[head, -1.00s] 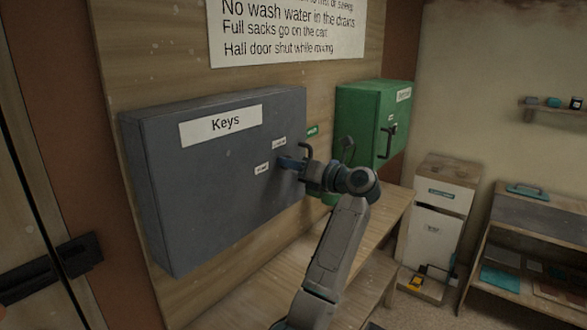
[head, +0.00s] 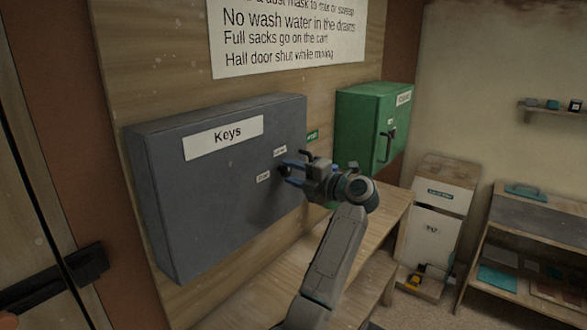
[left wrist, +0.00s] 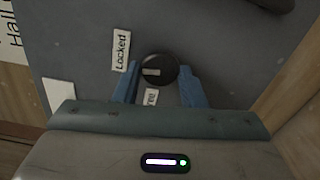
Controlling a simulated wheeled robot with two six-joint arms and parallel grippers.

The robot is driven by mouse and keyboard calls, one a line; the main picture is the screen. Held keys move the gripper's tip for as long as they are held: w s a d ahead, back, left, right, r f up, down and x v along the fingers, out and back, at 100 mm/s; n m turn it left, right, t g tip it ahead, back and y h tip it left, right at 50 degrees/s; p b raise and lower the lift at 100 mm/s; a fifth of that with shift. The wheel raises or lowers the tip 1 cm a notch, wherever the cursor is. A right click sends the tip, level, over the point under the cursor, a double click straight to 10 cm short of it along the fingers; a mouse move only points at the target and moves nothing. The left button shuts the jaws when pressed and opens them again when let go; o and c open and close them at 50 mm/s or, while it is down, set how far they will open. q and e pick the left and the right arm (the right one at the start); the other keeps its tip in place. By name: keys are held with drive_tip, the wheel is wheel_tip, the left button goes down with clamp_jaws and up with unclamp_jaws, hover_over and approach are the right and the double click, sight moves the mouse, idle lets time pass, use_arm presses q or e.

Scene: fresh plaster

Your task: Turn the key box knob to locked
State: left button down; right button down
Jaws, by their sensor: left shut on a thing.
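The grey key box (head: 205,215) hangs on a wooden board, with a "Keys" label on its front. Its round black knob (left wrist: 158,68) sits between the two blue fingers of my left gripper (left wrist: 157,80), which is shut on it. A pale mark shows on the left part of the knob face; I cannot tell exactly which label it points to. The "Locked" label (left wrist: 121,50) is left of the knob, and a partly covered label (left wrist: 151,97) ending in "ree" is just below it. In the head view my left gripper (head: 285,174) reaches the box from the right. My right gripper is out of view.
A green box (head: 360,125) with a dark handle hangs right of the key box. A wooden bench (head: 375,228) runs below. A door with a black handle (head: 85,262) stands at left. A white bin (head: 437,215) and shelves are at right.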

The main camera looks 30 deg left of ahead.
use_arm(q)
drive_tip(key=shift+m+p, duration=0.35)
drive_tip(key=shift+m, duration=0.65)
drive_tip(key=c, duration=0.9)
unclamp_jaws()
drive_tip(key=d+b, duration=0.1)
drive_tip(key=d, duration=0.2)
drive_tip(key=d+b, duration=0.2)
drive_tip(key=d, duration=0.2)
drive_tip(key=d+b, duration=0.2)
drive_tip(key=d, duration=0.1)
drive_tip(key=shift+s+d, duration=0.35)
drive_tip(key=shift+d, duration=0.05)
